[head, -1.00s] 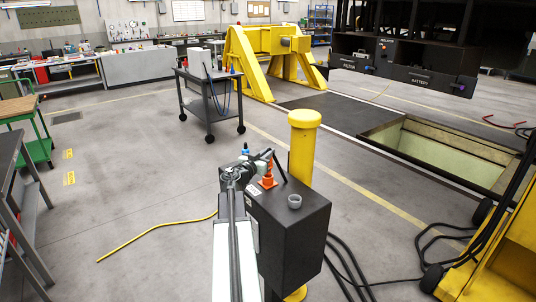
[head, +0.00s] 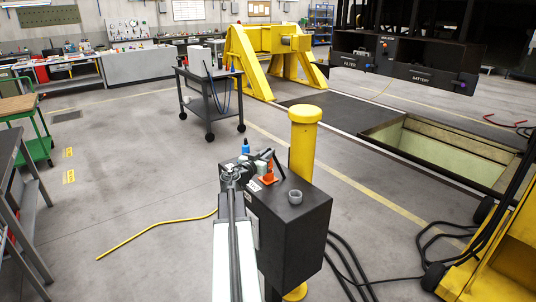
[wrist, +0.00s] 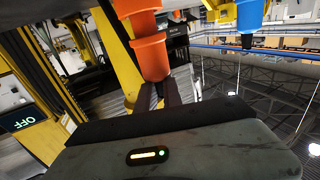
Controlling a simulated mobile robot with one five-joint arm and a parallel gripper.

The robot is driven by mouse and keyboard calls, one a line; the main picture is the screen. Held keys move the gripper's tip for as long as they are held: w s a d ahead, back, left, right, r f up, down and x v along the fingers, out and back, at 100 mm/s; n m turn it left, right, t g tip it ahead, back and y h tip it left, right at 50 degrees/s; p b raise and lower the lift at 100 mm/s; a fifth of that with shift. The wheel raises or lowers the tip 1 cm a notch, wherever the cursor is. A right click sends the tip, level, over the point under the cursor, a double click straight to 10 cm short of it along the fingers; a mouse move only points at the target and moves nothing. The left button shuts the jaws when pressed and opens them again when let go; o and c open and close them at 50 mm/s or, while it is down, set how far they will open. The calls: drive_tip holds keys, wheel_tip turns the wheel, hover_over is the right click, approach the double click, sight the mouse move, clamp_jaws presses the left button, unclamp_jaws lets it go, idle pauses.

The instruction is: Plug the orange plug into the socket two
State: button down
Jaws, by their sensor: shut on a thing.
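The orange plug (head: 268,180) is at the top of a black cabinet, to the left of a grey round socket (head: 295,196) that looks empty. My gripper (head: 265,163) is shut on the orange plug. In the wrist view my dark fingers (wrist: 160,95) meet at the plug's orange body (wrist: 150,57). The head view does not show clearly whether the plug touches the cabinet top. No number on the socket is readable.
The black cabinet (head: 290,235) stands in front of a yellow post (head: 303,145). A blue plug (head: 246,147) stands behind my gripper, also in the wrist view (wrist: 250,15). Black cables (head: 345,262) lie right of the cabinet. A yellow cable (head: 150,234) lies on the floor at left.

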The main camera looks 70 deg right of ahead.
drive_tip(key=shift+f+b, duration=0.95)
drive_tip(key=shift+f, duration=0.1)
drive_tip(key=c, duration=1.4)
unclamp_jaws()
drive_tip(key=shift+r, duration=0.1)
drive_tip(key=w+a, duration=0.1)
drive_tip(key=a, duration=0.6)
drive_tip(key=shift+w+a, duration=0.25)
drive_tip(key=shift+a, duration=0.1)
